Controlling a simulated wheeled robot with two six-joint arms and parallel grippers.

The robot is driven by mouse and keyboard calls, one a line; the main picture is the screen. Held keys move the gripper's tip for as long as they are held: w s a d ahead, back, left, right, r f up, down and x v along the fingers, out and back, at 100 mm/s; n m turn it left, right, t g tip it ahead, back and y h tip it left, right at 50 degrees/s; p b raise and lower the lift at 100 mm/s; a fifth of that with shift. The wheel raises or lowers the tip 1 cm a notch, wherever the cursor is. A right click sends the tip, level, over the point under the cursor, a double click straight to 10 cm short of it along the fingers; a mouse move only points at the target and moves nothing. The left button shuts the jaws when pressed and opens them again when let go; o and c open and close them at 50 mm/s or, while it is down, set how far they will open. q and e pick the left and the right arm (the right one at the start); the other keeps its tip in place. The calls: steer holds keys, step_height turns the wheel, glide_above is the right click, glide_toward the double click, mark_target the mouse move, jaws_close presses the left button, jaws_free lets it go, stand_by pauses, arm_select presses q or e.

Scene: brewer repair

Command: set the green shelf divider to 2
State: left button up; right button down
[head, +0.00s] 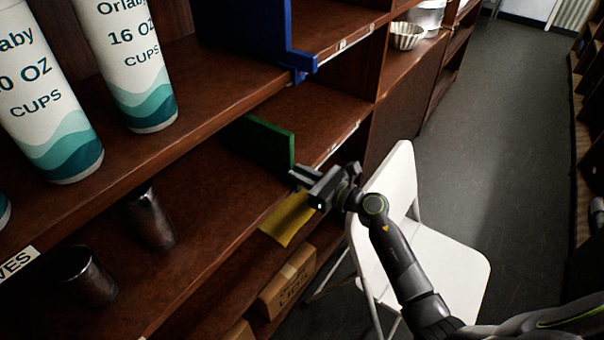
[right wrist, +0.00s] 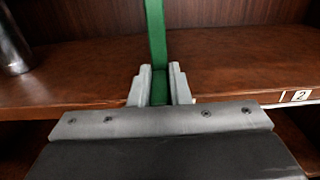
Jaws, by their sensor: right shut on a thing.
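The green shelf divider (head: 262,142) stands upright on the middle shelf in the head view, under the shelf with the blue divider. My right gripper (head: 302,177) is at its front edge. In the right wrist view the green divider (right wrist: 157,45) runs down between the two fingers of my right gripper (right wrist: 159,86), which are shut on it. A label reading 2 (right wrist: 301,96) is on the shelf's front edge, to the right of the divider and apart from it. My left gripper is not in view.
A blue divider (head: 303,61) and white cup sleeves (head: 120,60) are on the upper shelf. Metal cups (head: 150,218) stand left on the middle shelf. A white folding chair (head: 440,255) stands by my right arm. A yellow piece (head: 288,219) and cardboard boxes (head: 287,283) are below.

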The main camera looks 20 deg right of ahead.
steer(key=w+d+b, duration=0.3)
steer(key=d, duration=0.1)
steer(key=shift+f+b, duration=0.35)
steer(key=w+d+b, duration=0.1)
steer(key=d+b, duration=0.1)
steer(key=w+d+b, duration=0.1)
steer(key=w, duration=0.1)
steer(key=w+d+b, duration=0.1)
steer(key=d+b, duration=0.1)
steer(key=shift+w+d+b, duration=0.25)
steer(key=shift+d+b, duration=0.1)
steer(key=shift+w+d+b, duration=0.45)
steer(key=shift+d+b, duration=0.2)
steer(key=shift+b, duration=0.05)
arm_select(q)
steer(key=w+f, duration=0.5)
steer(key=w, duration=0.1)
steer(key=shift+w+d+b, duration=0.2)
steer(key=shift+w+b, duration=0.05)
steer(key=shift+b, duration=0.1)
arm_select(e)
steer(key=shift+w+d+r, duration=0.25)
steer(key=shift+w+d, duration=0.15)
steer(key=shift+d, duration=0.05)
steer(key=c, duration=1.4)
jaws_free()
steer(key=shift+o, duration=0.2)
steer(key=shift+r, duration=0.1)
